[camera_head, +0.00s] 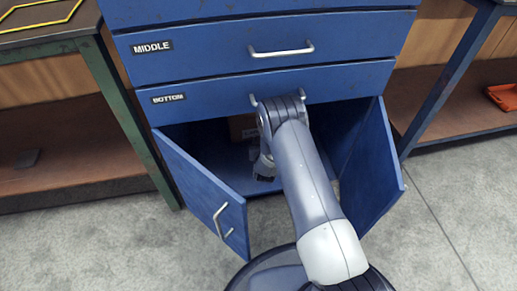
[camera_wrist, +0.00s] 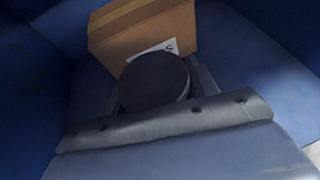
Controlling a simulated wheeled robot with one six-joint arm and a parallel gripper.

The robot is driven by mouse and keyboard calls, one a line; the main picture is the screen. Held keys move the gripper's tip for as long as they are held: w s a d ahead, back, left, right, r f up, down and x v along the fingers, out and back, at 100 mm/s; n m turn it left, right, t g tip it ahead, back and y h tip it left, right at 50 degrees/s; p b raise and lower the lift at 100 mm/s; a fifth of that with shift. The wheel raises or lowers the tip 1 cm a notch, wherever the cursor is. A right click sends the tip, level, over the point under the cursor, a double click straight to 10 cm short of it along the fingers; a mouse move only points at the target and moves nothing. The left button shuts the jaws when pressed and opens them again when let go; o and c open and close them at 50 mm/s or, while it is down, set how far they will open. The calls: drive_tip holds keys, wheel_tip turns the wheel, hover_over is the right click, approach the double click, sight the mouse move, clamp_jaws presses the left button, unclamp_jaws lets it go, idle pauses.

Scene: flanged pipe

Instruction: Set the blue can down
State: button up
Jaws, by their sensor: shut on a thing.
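A round, dark thing (camera_wrist: 153,80), which I take to be the can, sits between the jaws of my gripper (camera_wrist: 160,100) in the wrist view. Only its flat round end shows, and no blue can be made out on it. In the head view my gripper (camera_head: 264,170) reaches into the open lower compartment of the blue cabinet (camera_head: 220,170), and the can cannot be made out there. Whether the can touches the compartment floor cannot be told.
A cardboard box (camera_wrist: 140,32) with a white label stands just beyond the can; it shows dimly in the head view (camera_head: 243,127). The left door (camera_head: 205,190) and right door (camera_head: 372,170) stand open around my arm. Closed drawers (camera_head: 280,84) sit above.

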wheel_tip(320, 180, down, 9)
drive_tip(key=b, duration=0.3)
drive_tip(key=shift+f, duration=0.2)
drive_tip(key=o, duration=1.2)
drive_tip(key=shift+o, duration=0.2)
